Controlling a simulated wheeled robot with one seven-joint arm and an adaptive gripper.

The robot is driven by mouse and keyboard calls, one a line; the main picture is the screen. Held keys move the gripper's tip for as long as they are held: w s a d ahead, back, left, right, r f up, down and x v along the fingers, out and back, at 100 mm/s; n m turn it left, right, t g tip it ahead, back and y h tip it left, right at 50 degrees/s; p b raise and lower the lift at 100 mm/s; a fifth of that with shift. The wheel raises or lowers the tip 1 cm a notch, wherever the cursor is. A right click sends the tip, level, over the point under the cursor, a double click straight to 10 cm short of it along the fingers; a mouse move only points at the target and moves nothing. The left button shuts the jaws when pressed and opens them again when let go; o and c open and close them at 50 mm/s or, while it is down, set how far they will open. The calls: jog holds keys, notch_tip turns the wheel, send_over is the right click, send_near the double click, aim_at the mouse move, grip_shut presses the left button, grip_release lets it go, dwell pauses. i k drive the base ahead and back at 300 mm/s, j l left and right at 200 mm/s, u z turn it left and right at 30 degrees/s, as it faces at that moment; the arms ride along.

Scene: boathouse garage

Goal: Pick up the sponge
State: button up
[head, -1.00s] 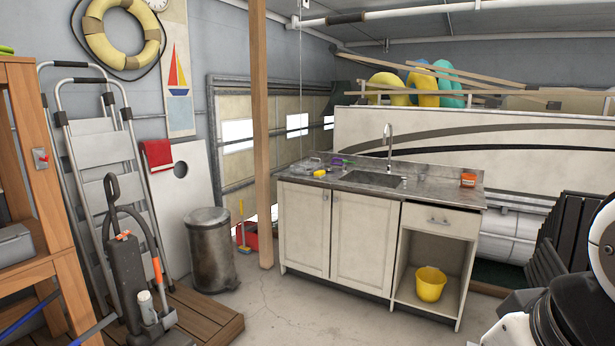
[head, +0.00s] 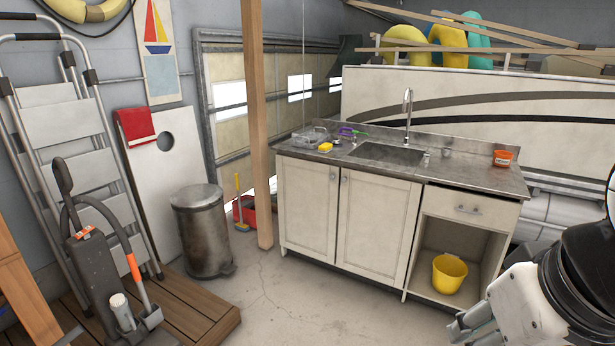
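A small yellow sponge (head: 326,147) lies on the left part of the grey metal countertop (head: 470,176), near its front edge and to the left of the sink. My gripper (head: 462,326) shows only in part at the lower right of the head view, well away from the sponge and in front of the cabinet's right end. Its fingers are small and partly hidden, so I cannot tell whether they are open or shut.
Beside the sponge are a clear container (head: 308,137) and a purple item (head: 347,132). The sink (head: 390,154) has a tall faucet (head: 407,110). A wooden post (head: 257,125) stands left of the cabinet, near a metal bin (head: 203,230). Concrete floor in front is clear.

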aim_at(325, 148)
jog(key=i, duration=1)
jog(key=i+u, duration=0.1)
jog(key=i, duration=0.9)
jog(key=i+l, duration=0.2)
jog(key=i, duration=0.8)
jog(key=i+l+u, duration=0.1)
jog(key=i, duration=0.9)
